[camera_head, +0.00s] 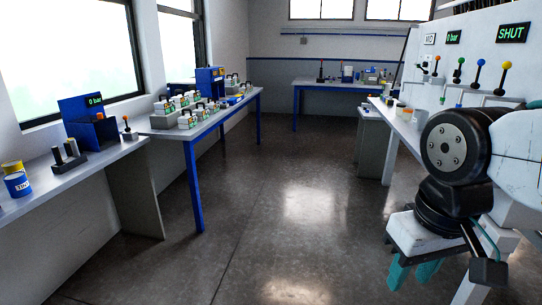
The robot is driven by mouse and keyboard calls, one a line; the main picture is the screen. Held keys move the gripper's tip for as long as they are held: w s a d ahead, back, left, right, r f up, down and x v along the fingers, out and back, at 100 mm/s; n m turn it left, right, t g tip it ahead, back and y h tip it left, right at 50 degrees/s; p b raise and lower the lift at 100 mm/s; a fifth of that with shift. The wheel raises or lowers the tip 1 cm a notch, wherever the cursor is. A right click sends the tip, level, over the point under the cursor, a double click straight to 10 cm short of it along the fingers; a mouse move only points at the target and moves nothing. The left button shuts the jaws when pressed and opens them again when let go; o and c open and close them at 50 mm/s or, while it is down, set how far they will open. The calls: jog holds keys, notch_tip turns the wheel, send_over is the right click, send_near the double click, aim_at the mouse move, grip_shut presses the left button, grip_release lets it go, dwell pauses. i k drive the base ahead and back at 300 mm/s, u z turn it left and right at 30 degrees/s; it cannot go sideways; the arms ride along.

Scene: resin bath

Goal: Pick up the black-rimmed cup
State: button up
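I cannot pick out a black rim on any cup from here. Small cup-like containers stand on the right bench: an orange-topped one (400,108) and a pale one (419,118) close to my arm. They are too small to tell their rims. My gripper (413,274) hangs low at the right, pointing down, with two teal fingers that show a gap between them. It appears empty and is over the floor, below and apart from the right bench. My arm hides part of that bench.
A white panel (470,65) with coloured levers and a "SHUT" display backs the right bench (385,118). The left benches hold a blue tin (17,184), a yellow tin (11,167) and several white jars (187,120). A table (345,85) stands at the back. The middle floor is clear.

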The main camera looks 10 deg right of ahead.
aim_at(399, 110)
jog(key=z, duration=0.65)
jog(key=i, duration=2.6)
jog(key=u, duration=0.65)
jog(key=i, duration=1.5)
jog(key=z, duration=1.3)
jog(key=i, duration=0.6)
jog(key=z, duration=0.6)
